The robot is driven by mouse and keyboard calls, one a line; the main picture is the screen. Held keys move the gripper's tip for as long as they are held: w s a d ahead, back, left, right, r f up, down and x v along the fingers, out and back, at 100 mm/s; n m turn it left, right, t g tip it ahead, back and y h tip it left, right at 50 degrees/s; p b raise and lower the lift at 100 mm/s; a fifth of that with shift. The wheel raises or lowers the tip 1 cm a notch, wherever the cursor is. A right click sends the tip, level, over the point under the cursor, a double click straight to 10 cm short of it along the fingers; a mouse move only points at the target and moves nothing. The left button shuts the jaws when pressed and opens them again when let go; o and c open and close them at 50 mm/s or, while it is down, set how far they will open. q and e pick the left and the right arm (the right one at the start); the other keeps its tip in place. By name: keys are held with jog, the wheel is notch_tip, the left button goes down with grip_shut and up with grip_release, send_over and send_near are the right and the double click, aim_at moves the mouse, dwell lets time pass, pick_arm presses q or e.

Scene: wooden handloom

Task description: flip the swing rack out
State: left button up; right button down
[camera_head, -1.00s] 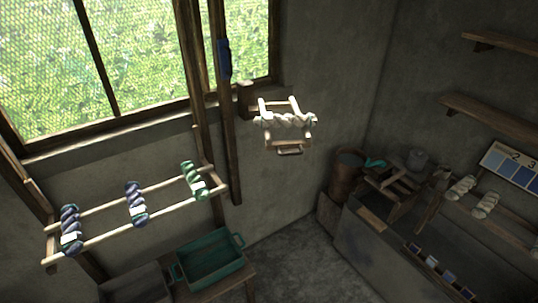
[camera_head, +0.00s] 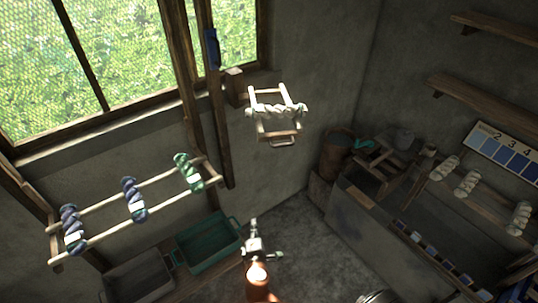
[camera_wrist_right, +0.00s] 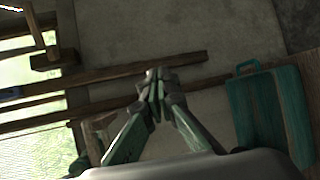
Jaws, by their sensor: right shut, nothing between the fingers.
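The swing rack (camera_head: 262,96) is a small pale wooden frame on a wooden block at the wall right of the window. Off-white yarn wraps across its middle, and a metal handle (camera_head: 282,143) hangs at its near lower end. My right gripper (camera_head: 253,222) is below the rack in the head view, apart from the handle. Its fingers are shut and empty, and they meet in the wrist view (camera_wrist_right: 155,76). Part of a wooden piece, possibly the rack, shows at the wrist view's top left corner. My left gripper is not in view.
A rail rack (camera_head: 105,197) with blue, purple and green skeins is at the left. A teal tray (camera_head: 236,247) stands below it, beside a grey tray. Wooden posts (camera_head: 217,130) rise left of the swing rack. A bench (camera_head: 355,222) and shelves are right.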

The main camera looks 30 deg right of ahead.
jog(key=s+r+m+t+h+p, duration=0.1)
jog(key=s+r+t+h, duration=0.15)
jog(key=r, duration=1.15)
jog(key=s+r+t+h+p, duration=0.1)
jog(key=r+h, duration=0.2)
jog(key=r, duration=1)
jog(key=s+d+p+x, duration=0.1)
jog(key=p+x, duration=0.4)
jog(key=x, duration=0.7)
jog(key=shift+s+d, duration=0.25)
jog(key=shift+d, duration=0.55)
jog(key=shift+r, duration=0.15)
